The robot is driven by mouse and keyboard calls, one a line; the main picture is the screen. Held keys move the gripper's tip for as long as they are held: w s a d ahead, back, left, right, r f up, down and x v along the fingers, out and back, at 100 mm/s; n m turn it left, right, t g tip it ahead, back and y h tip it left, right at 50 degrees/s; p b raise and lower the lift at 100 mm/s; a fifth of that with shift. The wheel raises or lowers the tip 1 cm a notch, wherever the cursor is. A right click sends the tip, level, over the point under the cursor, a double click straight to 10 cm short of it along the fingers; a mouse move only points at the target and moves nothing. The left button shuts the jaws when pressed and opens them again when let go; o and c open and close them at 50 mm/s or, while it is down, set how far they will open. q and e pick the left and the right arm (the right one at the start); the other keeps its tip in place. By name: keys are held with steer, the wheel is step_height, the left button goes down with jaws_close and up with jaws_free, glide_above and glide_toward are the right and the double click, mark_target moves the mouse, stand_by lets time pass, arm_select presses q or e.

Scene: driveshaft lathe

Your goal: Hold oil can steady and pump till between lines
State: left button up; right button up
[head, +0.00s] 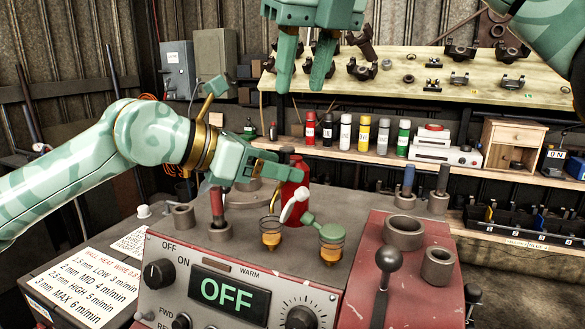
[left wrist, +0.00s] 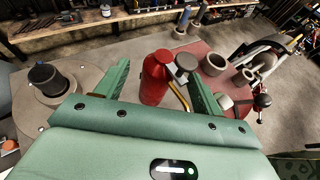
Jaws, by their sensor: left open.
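The red oil can (head: 291,186) stands on the grey machine top behind the control panel. It also shows in the left wrist view (left wrist: 154,80), between the two fingers of my left gripper (left wrist: 157,70). In the head view my left gripper (head: 270,167) is open around the can's upper part; contact cannot be told. A yellow spout (left wrist: 180,97) shows beside the can. My right gripper (head: 304,80) hangs open and empty above.
The control panel (head: 230,290) reads OFF. A red block (head: 410,275) with metal rings and a black-knobbed lever (head: 388,262) stands at the right. A shelf with several bottles (head: 364,133) and a parts bench (head: 450,75) are behind.

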mark_target(295, 165)
arm_select(q)
steer(key=x, duration=0.4)
steer(key=c, duration=1.1)
steer(key=shift+c, duration=0.2)
steer(key=shift+f, duration=0.15)
